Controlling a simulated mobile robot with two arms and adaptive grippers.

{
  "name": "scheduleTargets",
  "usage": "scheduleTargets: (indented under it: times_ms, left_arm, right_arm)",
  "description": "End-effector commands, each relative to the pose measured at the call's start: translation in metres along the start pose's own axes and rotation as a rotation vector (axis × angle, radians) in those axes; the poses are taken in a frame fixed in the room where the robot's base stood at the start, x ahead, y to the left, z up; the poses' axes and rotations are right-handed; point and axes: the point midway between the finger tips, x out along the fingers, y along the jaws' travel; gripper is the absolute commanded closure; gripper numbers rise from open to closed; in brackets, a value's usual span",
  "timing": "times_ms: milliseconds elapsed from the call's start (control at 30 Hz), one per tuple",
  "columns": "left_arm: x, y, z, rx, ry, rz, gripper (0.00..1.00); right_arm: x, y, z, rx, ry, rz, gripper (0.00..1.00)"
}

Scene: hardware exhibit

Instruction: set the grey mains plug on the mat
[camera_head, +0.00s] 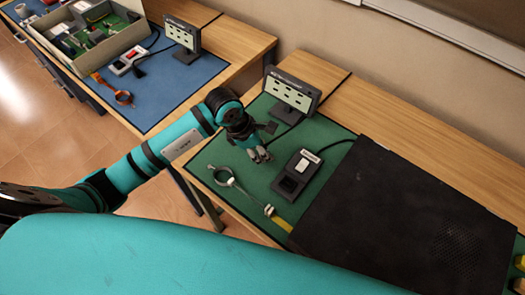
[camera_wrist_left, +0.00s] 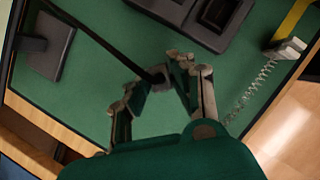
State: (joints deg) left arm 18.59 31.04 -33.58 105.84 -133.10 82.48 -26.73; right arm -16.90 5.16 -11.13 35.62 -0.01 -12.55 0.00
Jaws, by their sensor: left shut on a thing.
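My left gripper (camera_head: 262,155) is over the green mat (camera_head: 238,160), in front of the small sign. In the left wrist view its two fingers (camera_wrist_left: 157,88) are closed around the grey mains plug (camera_wrist_left: 161,76), a small grey block with a black cord running off to the upper left. The green mat (camera_wrist_left: 105,60) lies below the plug. I cannot tell whether the plug touches it. In the head view the fingers hide most of the plug. My right gripper is not in view.
A black device (camera_head: 297,173) sits right of the gripper, with a sign stand (camera_head: 292,92) behind. A wrist strap (camera_head: 222,176) with a coiled lead lies in front. A large dark panel (camera_head: 400,225) covers the right side. A second bench has a blue mat (camera_head: 185,82).

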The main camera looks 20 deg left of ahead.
Motion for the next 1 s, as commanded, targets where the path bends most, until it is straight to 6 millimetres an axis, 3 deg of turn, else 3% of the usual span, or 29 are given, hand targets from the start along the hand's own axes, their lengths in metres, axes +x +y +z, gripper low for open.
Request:
scheduleTargets:
  times_ms: [167, 533, 567, 700, 1000]
  left_arm:
    - [0.017, -0.001, -0.007, -0.001, 0.0, -0.001, 0.97]
    - [0.023, 0.0, -0.01, 0.001, 0.0, 0.001, 0.97]
    - [0.021, 0.0, -0.009, 0.001, -0.001, 0.001, 0.76]
    - [0.021, 0.0, -0.009, 0.001, -0.001, 0.001, 0.58]
    - [0.019, -0.001, -0.008, 0.0, -0.001, 0.001, 0.55]
  right_arm:
    - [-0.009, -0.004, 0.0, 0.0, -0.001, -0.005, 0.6]
    - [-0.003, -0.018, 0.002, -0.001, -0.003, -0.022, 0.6]
    - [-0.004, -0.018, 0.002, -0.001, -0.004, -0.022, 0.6]
    - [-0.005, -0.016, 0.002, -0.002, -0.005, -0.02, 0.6]
    - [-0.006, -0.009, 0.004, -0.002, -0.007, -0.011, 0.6]
